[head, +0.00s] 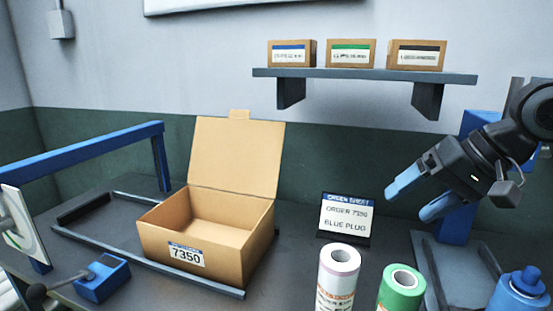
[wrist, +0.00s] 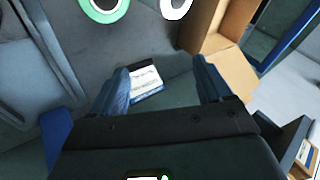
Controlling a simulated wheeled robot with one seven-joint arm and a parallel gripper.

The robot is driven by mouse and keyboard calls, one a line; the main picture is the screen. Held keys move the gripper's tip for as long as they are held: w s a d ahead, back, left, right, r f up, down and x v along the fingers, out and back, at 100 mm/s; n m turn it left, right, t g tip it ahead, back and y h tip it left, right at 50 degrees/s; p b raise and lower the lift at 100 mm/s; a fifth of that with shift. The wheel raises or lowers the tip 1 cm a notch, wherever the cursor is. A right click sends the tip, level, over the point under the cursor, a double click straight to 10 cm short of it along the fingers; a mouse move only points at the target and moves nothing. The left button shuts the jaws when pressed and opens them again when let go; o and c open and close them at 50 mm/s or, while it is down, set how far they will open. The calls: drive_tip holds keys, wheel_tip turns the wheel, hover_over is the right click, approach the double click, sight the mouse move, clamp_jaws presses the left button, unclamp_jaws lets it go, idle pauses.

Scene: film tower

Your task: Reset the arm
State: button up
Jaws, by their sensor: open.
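My gripper (head: 412,199) is at the right in the head view, raised above the table, with its two blue fingers apart and nothing between them. The wrist view shows its two fingers (wrist: 163,88) spread, with the order sheet (wrist: 147,83) seen beyond the gap. My dark arm comes in from the right edge in the head view. The order sheet (head: 345,217) stands on the table left of my gripper and reads order 7350, blue plug.
An open, empty-looking carton (head: 190,257) marked 7350 stands left of centre. A white roll (head: 337,275), a green roll (head: 400,290) and a blue bottle (head: 521,292) stand in front. A wall shelf (head: 365,74) holds three small boxes. A blue rail (head: 80,153) is at the left.

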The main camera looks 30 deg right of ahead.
drive_tip(key=w+a+r+t+y, duration=0.45)
drive_tip(key=w+a+t, duration=0.25)
drive_tip(key=w+a, duration=0.45)
drive_tip(key=s+a+f+m+t+h, duration=0.25)
drive_tip(key=a+f+t+h, duration=0.2)
drive_tip(key=a, duration=0.25)
drive_tip(key=s+a+f+m+g+h, duration=0.1)
drive_tip(key=s+a+f+h, duration=0.1)
drive_tip(key=s+f, duration=0.5)
drive_tip(key=s+a+f+g+h, duration=0.1)
drive_tip(key=s+a+f+h, duration=0.15)
drive_tip(key=s+f, duration=0.5)
drive_tip(key=s+f+n+g, duration=0.1)
drive_tip(key=s+n, duration=0.4)
drive_tip(key=s, duration=0.5)
drive_tip(key=s+d+f+n+y, duration=0.1)
drive_tip(key=s+n, duration=0.4)
drive_tip(key=s, duration=0.6)
drive_tip(key=shift+d+f+g, duration=0.3)
drive_tip(key=shift+f+g, duration=0.05)
drive_tip(key=shift+f, duration=0.45)
drive_tip(key=shift+n+y, duration=0.25)
